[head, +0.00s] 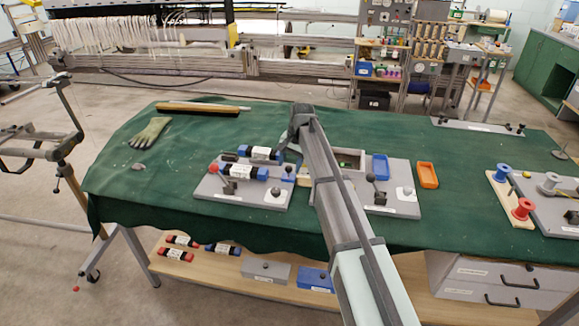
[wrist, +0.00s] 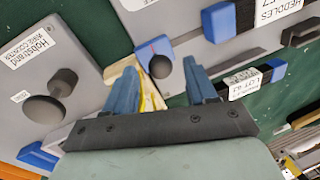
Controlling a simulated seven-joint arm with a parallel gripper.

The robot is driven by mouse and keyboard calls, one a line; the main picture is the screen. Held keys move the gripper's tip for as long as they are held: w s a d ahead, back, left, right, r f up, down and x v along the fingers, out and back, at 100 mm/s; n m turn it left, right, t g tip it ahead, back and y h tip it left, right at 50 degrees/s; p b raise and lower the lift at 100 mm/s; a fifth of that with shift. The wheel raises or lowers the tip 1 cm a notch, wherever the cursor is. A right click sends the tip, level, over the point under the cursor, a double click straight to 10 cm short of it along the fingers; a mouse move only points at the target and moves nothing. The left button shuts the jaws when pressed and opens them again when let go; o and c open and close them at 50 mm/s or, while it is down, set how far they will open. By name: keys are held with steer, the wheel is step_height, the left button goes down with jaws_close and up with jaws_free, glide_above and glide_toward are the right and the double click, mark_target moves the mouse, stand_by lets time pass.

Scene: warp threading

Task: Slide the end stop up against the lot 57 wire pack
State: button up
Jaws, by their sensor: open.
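The end stop is a small blue block with a dark round knob, seen in the wrist view (wrist: 148,51) and at the right of the left grey plate in the head view (head: 288,172). My gripper (wrist: 160,66) is open, its two blue fingers on either side of the knob in the picture; I cannot tell whether they touch it. The wire pack on that plate (head: 243,172) has blue ends; its label, partly cut off, reads HEDDLES and ends in 7 (wrist: 271,12). A gap separates the end stop from its near blue end.
A second pack, labelled LOT 63 (wrist: 243,85), lies behind the plate on the green cloth (head: 130,190). A red-knobbed lever (head: 213,168) and a dark knob (head: 276,191) stand on the plate. A second grey plate (head: 405,205) is to the right, beside an orange tray (head: 427,175).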

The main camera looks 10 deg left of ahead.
steer(key=shift+a+f, duration=0.15)
steer(key=shift+f, duration=0.6)
jaws_close()
